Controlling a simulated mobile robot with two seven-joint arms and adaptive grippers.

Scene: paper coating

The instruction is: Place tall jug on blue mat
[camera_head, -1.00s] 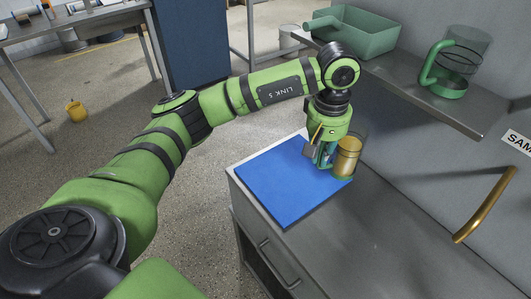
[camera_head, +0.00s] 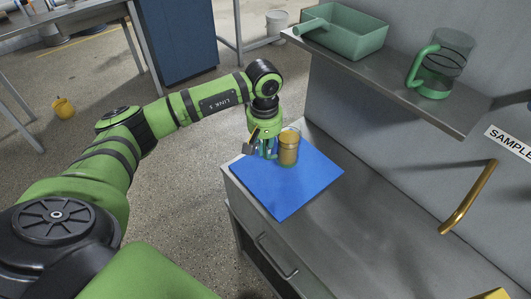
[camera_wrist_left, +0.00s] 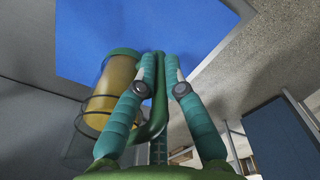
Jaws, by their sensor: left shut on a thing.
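The tall jug (camera_head: 289,149) is clear with amber contents and a green handle and base. It looks upright over the far part of the blue mat (camera_head: 285,195). I cannot tell whether its base touches the mat. My left gripper (camera_head: 266,152) is beside the jug, on its left. In the left wrist view, the gripper's teal fingers (camera_wrist_left: 162,65) are shut on the green handle (camera_wrist_left: 153,128), with the jug body (camera_wrist_left: 112,88) to the left. The mat (camera_wrist_left: 150,25) fills the top of that view. My right gripper is not in view.
The mat lies at the end of a grey counter (camera_head: 355,215), which is bare to its right. A shelf (camera_head: 400,95) above holds a green tray (camera_head: 345,38) and another jug with a green handle (camera_head: 440,68). A brass handle (camera_head: 468,198) is on the wall.

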